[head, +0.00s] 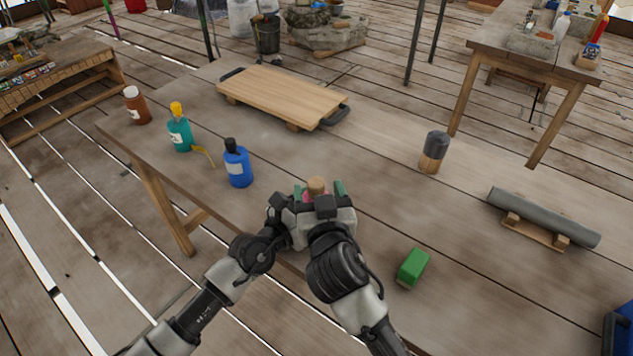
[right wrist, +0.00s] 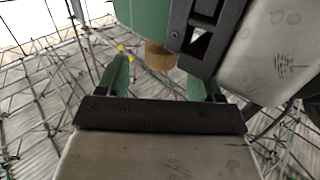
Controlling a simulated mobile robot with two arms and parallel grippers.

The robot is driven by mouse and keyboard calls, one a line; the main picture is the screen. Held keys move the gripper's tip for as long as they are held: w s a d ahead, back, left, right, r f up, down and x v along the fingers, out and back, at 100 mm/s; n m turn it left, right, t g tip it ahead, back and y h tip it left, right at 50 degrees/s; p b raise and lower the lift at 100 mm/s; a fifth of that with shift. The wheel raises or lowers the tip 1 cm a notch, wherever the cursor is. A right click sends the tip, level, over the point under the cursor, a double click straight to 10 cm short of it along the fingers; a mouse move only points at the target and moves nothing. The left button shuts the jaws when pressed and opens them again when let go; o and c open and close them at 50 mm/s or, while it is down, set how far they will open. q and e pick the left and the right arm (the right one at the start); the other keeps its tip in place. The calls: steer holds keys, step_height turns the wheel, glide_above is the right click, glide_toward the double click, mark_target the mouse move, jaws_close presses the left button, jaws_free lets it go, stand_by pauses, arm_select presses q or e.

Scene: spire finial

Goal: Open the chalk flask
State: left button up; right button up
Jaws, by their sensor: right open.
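The chalk flask shows in the head view as a cork stopper (head: 317,184) above a small strip of pink body (head: 310,196); my grippers hide the rest. In the right wrist view the cork (right wrist: 160,56) sticks out past a green finger of my left gripper (right wrist: 148,20), which appears closed on the flask; the flask body is hidden behind it. My right gripper (right wrist: 160,76) is open, its green fingers either side of the cork with gaps. In the head view both grippers meet at the table's front edge.
On the table (head: 400,205) stand a brown bottle (head: 137,106), a teal bottle (head: 180,134), a blue bottle (head: 238,166) and a dark-topped wooden cylinder (head: 433,153). A green block (head: 413,267) lies right of my arms. A board (head: 283,94) and grey rod (head: 545,215) lie farther off.

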mark_target(316, 182)
steer(key=shift+w+a+f, duration=0.1)
steer(key=shift+w+a, duration=0.05)
steer(key=shift+w, duration=0.7)
steer(key=shift+w+a, duration=0.1)
steer(key=shift+w, duration=0.7)
steer(key=c, duration=1.1)
steer(key=shift+r, duration=0.25)
steer(key=shift+r, duration=0.95)
steer(key=shift+r, duration=0.1)
